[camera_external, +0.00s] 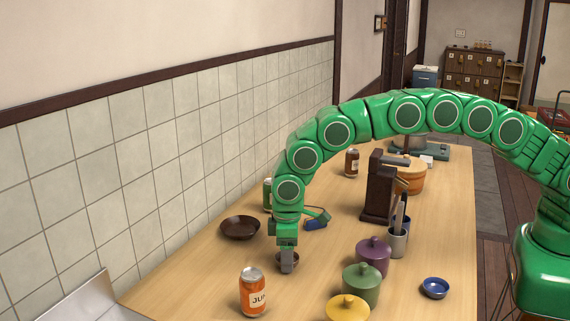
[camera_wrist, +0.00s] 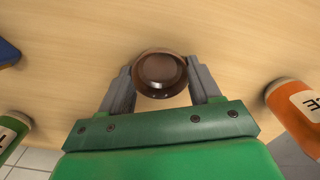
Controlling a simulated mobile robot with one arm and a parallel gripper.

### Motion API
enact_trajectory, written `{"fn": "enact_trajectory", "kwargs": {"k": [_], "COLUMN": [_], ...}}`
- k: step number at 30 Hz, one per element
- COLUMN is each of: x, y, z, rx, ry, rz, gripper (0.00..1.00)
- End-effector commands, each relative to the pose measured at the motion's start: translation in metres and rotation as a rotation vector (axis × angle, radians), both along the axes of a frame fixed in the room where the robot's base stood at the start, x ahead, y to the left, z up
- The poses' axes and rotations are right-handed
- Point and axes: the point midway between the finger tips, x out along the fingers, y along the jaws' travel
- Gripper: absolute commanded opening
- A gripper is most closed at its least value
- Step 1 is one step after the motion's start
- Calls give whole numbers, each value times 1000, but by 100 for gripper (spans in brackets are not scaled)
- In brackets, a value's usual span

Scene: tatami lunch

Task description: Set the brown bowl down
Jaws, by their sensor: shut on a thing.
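A small brown bowl (camera_wrist: 162,70) sits between the two grey fingers of my gripper (camera_wrist: 161,80) in the wrist view. The fingers are shut on its sides. In the external view my gripper (camera_external: 288,264) points straight down at the table, and the small bowl (camera_external: 297,258) shows partly behind the fingers. It is at or just above the wooden table (camera_external: 330,250); I cannot tell whether it touches. A wider dark brown dish (camera_external: 240,228) stands on the table to the left of my gripper.
An orange can (camera_external: 253,292) stands in front of my gripper. Purple (camera_external: 373,256), green (camera_external: 361,284) and yellow (camera_external: 347,308) lidded pots stand to the right. A green can (camera_external: 267,195) and a blue object (camera_external: 315,224) are behind. A small blue bowl (camera_external: 435,288) lies far right.

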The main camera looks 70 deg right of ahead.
Motion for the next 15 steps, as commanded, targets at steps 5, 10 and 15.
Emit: {"fn": "enact_trajectory", "kwargs": {"k": [5, 10, 15], "x": [0, 0, 0], "y": [0, 0, 0], "z": [-3, -3, -3], "rx": [0, 0, 0], "ry": [0, 1, 1], "rz": [0, 0, 0], "gripper": [67, 88, 88]}}
